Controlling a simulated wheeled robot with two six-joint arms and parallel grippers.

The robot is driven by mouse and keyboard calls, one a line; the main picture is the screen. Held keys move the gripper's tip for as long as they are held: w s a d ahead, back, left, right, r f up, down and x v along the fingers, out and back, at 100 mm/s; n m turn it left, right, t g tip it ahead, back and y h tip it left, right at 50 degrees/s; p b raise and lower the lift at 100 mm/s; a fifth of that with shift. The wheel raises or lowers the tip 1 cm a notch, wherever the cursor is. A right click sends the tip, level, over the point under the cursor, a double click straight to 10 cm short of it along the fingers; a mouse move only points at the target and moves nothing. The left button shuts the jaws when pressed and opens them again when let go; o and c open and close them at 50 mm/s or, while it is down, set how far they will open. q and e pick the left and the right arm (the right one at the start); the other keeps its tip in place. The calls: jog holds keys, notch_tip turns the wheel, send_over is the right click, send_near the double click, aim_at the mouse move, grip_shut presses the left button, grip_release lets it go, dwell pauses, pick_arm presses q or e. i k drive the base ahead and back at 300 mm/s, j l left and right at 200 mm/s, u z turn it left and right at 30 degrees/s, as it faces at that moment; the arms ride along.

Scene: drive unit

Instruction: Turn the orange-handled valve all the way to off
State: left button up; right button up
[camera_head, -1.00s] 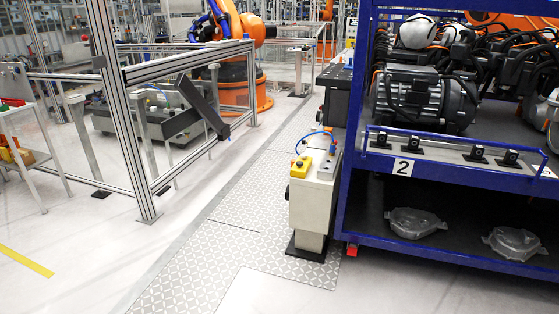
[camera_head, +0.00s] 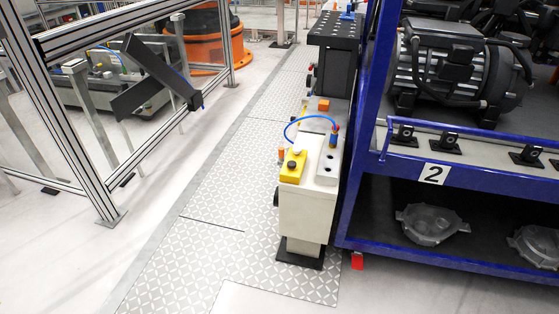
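A cream pedestal box (camera_head: 306,212) stands on the patterned floor strip, left of the blue rack. On its top are a yellow control box (camera_head: 293,166) with a black button and a pale button, and a light grey block (camera_head: 328,167) with a blue hose curving from it. A small upright orange part (camera_head: 281,155) shows at the pedestal's left edge, and an orange block (camera_head: 323,104) sits behind. I cannot tell whether either is the valve handle, or its position. Neither of my grippers is in view.
The blue rack (camera_head: 440,182) marked 2 holds motors above and grey castings below; its lower corner is close to the pedestal. A dark perforated table (camera_head: 336,34) stands behind. A metal-framed fence (camera_head: 75,140) stands left. The patterned floor (camera_head: 215,255) in front is clear.

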aim_at(281, 162)
jog(key=i+j+z, duration=0.1)
jog(key=z, duration=0.4)
jog(key=i+j+z, duration=0.2)
jog(key=z, duration=0.3)
jog(key=i+j+z, duration=0.15)
jog(key=z, duration=0.3)
jog(key=i+j+z, duration=0.25)
jog(key=j+z, duration=0.15)
jog(key=j, duration=1.15)
jog(key=i+j+z, duration=0.1)
jog(key=j+z, duration=0.25)
jog(key=j, duration=2.55)
